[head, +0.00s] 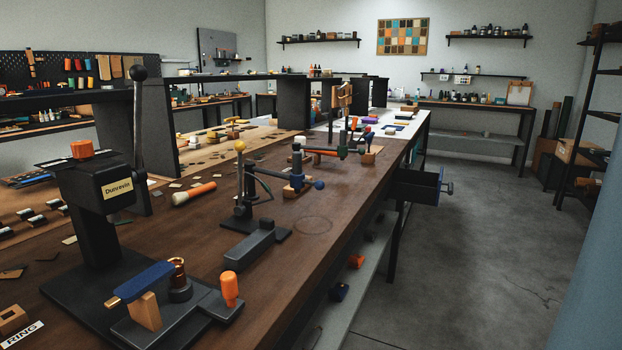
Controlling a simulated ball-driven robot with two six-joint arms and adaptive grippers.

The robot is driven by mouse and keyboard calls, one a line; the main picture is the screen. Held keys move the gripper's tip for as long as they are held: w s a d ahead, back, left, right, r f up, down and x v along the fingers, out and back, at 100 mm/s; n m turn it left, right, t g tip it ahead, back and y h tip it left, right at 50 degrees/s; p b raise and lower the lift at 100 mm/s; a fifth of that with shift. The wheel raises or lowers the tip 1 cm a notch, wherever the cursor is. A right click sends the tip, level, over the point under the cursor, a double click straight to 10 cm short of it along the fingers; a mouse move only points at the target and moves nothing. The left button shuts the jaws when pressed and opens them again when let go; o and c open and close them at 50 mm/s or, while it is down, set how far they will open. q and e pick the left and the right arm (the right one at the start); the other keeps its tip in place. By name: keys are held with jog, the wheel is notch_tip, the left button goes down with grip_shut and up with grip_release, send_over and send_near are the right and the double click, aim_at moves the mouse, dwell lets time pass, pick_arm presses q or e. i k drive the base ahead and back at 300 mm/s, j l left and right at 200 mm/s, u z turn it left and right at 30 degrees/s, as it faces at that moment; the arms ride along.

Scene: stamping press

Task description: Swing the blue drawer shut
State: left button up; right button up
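A dark drawer with a bluish inner side (424,187) sticks out from the right side of the long wooden bench (345,200), in the middle right of the head view. It stands open over the aisle, and a grey handle (447,188) is on its outer end. Its contents are too small and dark to tell. Neither of my grippers is in view.
A press labelled Dunrevin (117,190) stands at the near left of the bench. A smaller lever tool (240,195) and clamps stand farther along. A lower shelf (345,290) runs under the bench. The grey floor (470,270) beside the drawer is clear.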

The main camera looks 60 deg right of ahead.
aim_at(422, 188)
jog(key=k+l+z, duration=0.5)
jog(key=k+l, duration=0.2)
jog(key=z, duration=1.75)
jog(key=u, duration=0.2)
jog(key=i+l+u, duration=0.15)
jog(key=i+u, duration=0.25)
jog(key=i+l+u, duration=0.25)
jog(key=u, duration=0.15)
